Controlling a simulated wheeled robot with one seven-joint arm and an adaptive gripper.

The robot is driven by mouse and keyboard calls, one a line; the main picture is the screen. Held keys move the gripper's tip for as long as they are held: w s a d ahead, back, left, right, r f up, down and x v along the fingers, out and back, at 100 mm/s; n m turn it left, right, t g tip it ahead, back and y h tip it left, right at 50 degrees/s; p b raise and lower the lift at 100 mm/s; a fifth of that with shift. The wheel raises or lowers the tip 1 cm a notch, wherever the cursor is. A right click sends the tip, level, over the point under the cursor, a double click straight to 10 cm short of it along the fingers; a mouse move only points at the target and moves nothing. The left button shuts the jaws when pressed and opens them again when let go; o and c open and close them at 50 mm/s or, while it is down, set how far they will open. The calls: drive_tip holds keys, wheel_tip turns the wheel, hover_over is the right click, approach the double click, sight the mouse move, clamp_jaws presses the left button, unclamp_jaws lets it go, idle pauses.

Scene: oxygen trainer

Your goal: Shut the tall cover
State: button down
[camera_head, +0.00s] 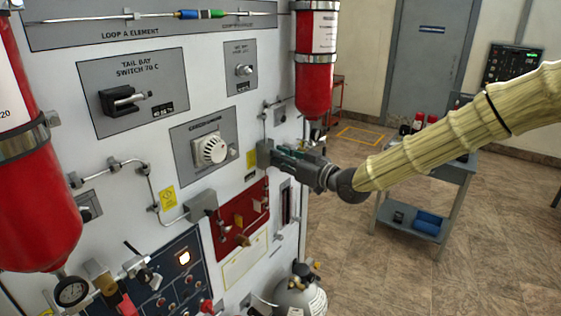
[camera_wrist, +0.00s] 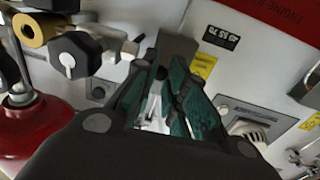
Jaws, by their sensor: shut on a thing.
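My gripper (camera_head: 277,156) reaches in from the right to the white panel, with its fingers at a grey block (camera_head: 264,153). In the wrist view my gripper's teal fingers (camera_wrist: 164,80) are closed in around a grey piece (camera_wrist: 178,47) at their tips. How much of it lies between the fingers is hidden. I cannot tell for certain whether this grey piece is the tall cover. Below the gripper is a tall narrow dark slot (camera_head: 286,204) in a pale plate. To its left is a red plate (camera_head: 229,222) with brass fittings.
Red cylinders hang at the left (camera_head: 35,190) and above the gripper (camera_head: 314,70). A white dial (camera_head: 211,149) projects from the panel left of the gripper. A grey cart (camera_head: 448,170) stands behind my arm. Floor (camera_head: 350,270) is open at lower right.

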drive_tip(key=shift+w+n+g+y, duration=0.3)
drive_tip(key=shift+n+g+y, duration=0.1)
drive_tip(key=shift+g, duration=0.1)
drive_tip(key=shift+d+r, duration=0.1)
drive_tip(key=shift+r, duration=0.1)
drive_tip(key=c, duration=1.4)
unclamp_jaws()
drive_tip(key=shift+c, duration=0.2)
drive_tip(key=shift+s+m+t+h, duration=0.25)
drive_tip(key=shift+m+t+h, duration=0.05)
drive_tip(key=shift+t, duration=0.1)
drive_tip(key=shift+s+m+t+h+p, duration=0.2)
drive_tip(key=shift+m+t+h+p, duration=0.2)
drive_tip(key=shift+p, duration=0.4)
